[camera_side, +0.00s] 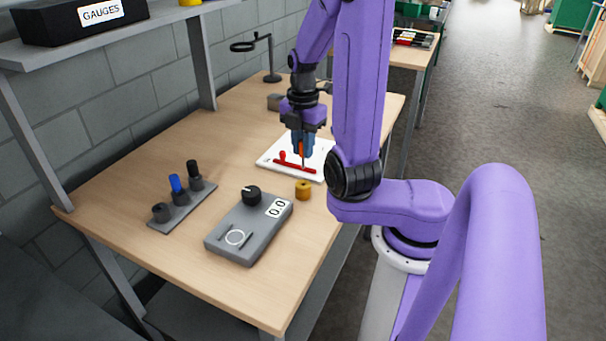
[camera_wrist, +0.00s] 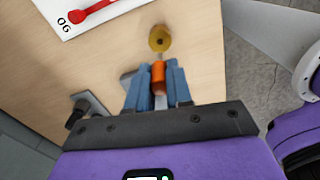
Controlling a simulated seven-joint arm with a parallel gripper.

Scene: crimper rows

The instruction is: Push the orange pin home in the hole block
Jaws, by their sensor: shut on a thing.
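My gripper (camera_side: 302,145) is shut on the orange pin (camera_side: 301,149), which points down from between its blue fingers. In the wrist view the orange pin (camera_wrist: 158,75) sits between the blue fingertips (camera_wrist: 156,88). The small brass-yellow round block (camera_side: 303,189), with a dark hole in its top, stands on the table. In the wrist view the block (camera_wrist: 159,39) lies just beyond the pin's end. In the side view the pin is above and behind the block, apart from it. The pin's upper part is hidden by the fingers.
A white sheet with a red figure (camera_side: 270,162) lies behind the block. A grey device with a black knob (camera_side: 251,195) is at its left. A rack with blue and black pegs (camera_side: 178,190) stands farther left. The table's right edge is close to the block.

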